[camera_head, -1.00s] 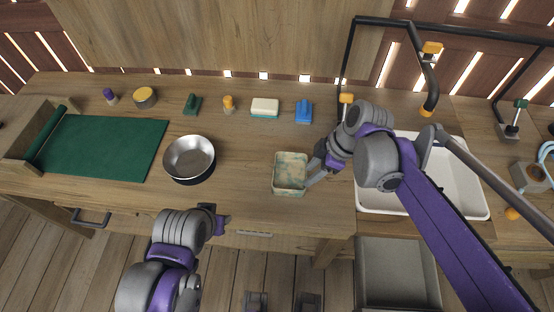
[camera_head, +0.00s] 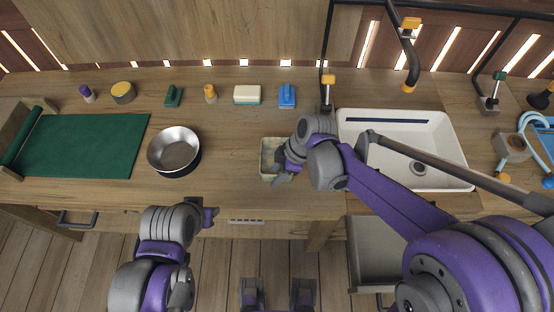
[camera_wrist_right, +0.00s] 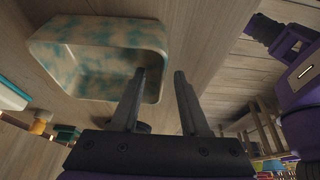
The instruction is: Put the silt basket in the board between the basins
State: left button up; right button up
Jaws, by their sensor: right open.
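A small open box, mottled cream and teal (camera_head: 266,143), stands on the wooden counter and looks like the silt basket. It also shows large in the right wrist view (camera_wrist_right: 90,30). In the head view the right gripper (camera_head: 277,180) covers the box's front right part. My left gripper (camera_head: 211,212) is at the counter's front edge, its jaws unclear. A wooden strip with a grey holed block (camera_head: 513,148) lies between the white basin (camera_head: 456,165) and blue basin (camera_head: 546,135).
A metal bowl (camera_head: 174,147) and a green mat (camera_head: 80,147) are on the left. A sponge (camera_head: 247,95), a blue brush (camera_head: 287,96) and small items line the back. A black tap frame (camera_head: 323,70) rises behind the white basin. My right forearm crosses that basin.

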grip_shut()
dwell(1.4)
